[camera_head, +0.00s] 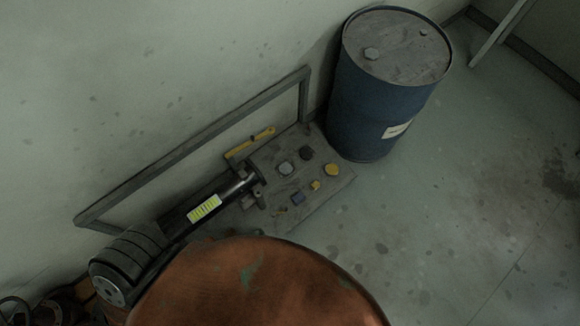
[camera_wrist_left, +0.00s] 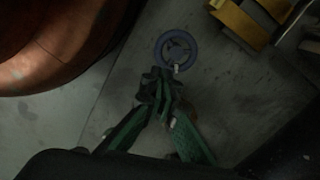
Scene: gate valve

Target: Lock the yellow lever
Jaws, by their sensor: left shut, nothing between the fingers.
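A yellow bar (camera_head: 250,143), which looks like the yellow lever, lies along the wall side of a grey panel low by the wall. In the left wrist view, yellow bars (camera_wrist_left: 240,22) show at the top right; I cannot tell if one is the same lever. My left arm reaches in from the left and its gripper (camera_head: 258,190) is at the panel's left edge, apart from the yellow bar. In the wrist view the left gripper (camera_wrist_left: 160,82) is shut and empty, its tips just below a blue handwheel (camera_wrist_left: 177,50). My right gripper is not in view.
The grey panel (camera_head: 335,190) carries several small knobs, including a yellow one (camera_head: 331,169). A blue barrel (camera_head: 375,110) stands right of it. A metal frame (camera_head: 190,140) leans along the wall. A large copper rounded body (camera_head: 260,285) fills the bottom. Floor at right is clear.

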